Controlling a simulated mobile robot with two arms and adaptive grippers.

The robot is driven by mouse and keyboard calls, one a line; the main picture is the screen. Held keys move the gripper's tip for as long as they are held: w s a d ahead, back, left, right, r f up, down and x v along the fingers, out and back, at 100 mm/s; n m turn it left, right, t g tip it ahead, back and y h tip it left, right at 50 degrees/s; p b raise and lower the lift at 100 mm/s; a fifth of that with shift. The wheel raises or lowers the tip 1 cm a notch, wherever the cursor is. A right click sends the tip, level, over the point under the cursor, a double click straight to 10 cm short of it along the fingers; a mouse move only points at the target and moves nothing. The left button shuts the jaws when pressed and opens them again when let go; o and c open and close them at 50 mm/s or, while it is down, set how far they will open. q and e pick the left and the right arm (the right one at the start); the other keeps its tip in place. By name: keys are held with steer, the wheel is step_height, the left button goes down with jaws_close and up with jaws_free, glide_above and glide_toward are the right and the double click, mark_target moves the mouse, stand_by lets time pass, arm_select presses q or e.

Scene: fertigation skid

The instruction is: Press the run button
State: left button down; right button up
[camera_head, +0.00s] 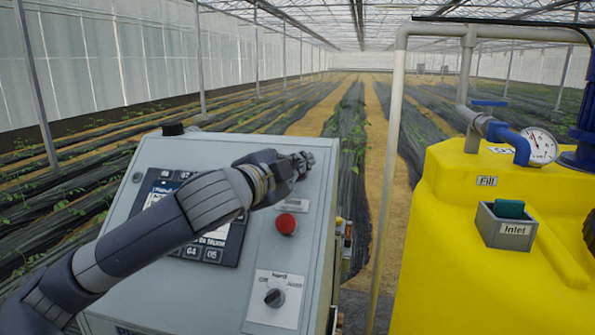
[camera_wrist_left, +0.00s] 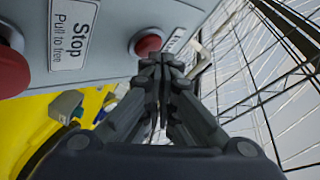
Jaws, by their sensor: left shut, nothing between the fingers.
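The grey control panel (camera_head: 170,150) stands at the left in the head view. My left gripper (camera_head: 302,163) is shut and empty over the panel's upper right part. In the left wrist view the shut fingertips (camera_wrist_left: 162,62) are right by a red round button (camera_wrist_left: 148,44), overlapping its edge; I cannot tell whether they touch. The label beside this button is mostly hidden, so I cannot read whether it says run. In the head view my gripper hides this button. A red stop button (camera_head: 287,224) sits below, with a "Stop, Pull to free" label (camera_wrist_left: 73,35).
A rotary selector (camera_head: 274,297) marked Off, Hand and Auto is low on the panel. A screen with keys is partly behind my left arm. A yellow tank (camera_head: 460,220) with an inlet box (camera_head: 505,228), pipes and a gauge (camera_head: 541,146) stands at the right.

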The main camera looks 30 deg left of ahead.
arm_select(q)
steer(key=shift+w+f, duration=0.25)
steer(key=shift+f, duration=0.1)
stand_by(0.5)
steer(key=shift+r, duration=0.1)
steer(key=shift+s+r+p, duration=0.35)
steer(key=shift+r+p, duration=0.1)
steer(key=shift+p, duration=0.05)
steer(key=shift+s, duration=0.2)
steer(key=shift+d+r, duration=0.1)
steer(key=shift+r, duration=0.1)
steer(key=shift+s+r+p, duration=0.1)
steer(key=shift+r+p, duration=0.2)
steer(key=shift+p, duration=0.1)
steer(key=s+r+p, duration=0.2)
steer(key=s+r, duration=0.1)
steer(key=shift+d+p, duration=0.3)
steer(key=shift+d, duration=0.1)
steer(key=shift+f, duration=0.1)
